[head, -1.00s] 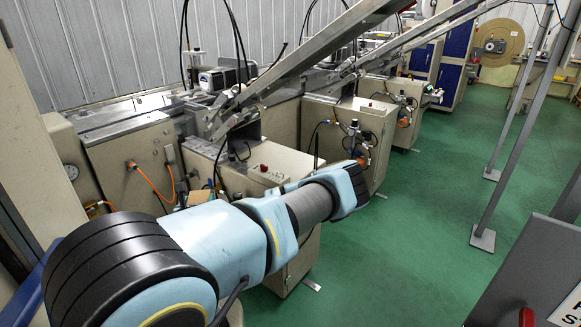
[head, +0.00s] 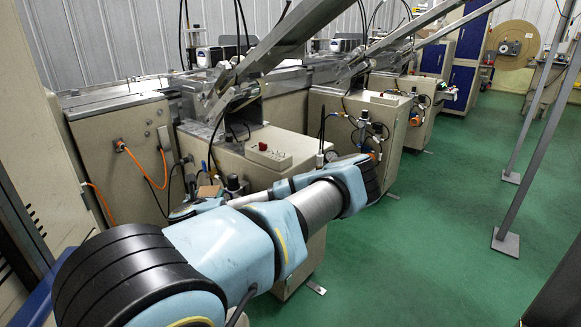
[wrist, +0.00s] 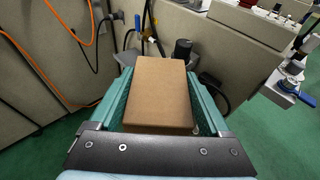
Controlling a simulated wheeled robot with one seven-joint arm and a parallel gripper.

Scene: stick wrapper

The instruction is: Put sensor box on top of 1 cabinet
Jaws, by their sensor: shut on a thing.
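The sensor box, a brown cardboard-like box (wrist: 160,95), lies between the two green fingers of my gripper (wrist: 160,85) in the wrist view. The fingers are shut on its sides. In the head view only a small brown part of the box (head: 208,191) shows beside my gripper (head: 195,207), behind my arm. Beige cabinets stand in a row: a near left one (head: 128,170), a middle one (head: 235,158) with a control panel, and one farther back (head: 350,115). I cannot read a number on any. The gripper is in front of the near cabinets, below their tops.
Orange hoses (head: 160,170) and black cables hang at the left cabinet front. Slanted metal chutes (head: 300,35) run above the cabinets. Grey posts (head: 535,130) stand at the right. The green floor (head: 430,220) in between is clear.

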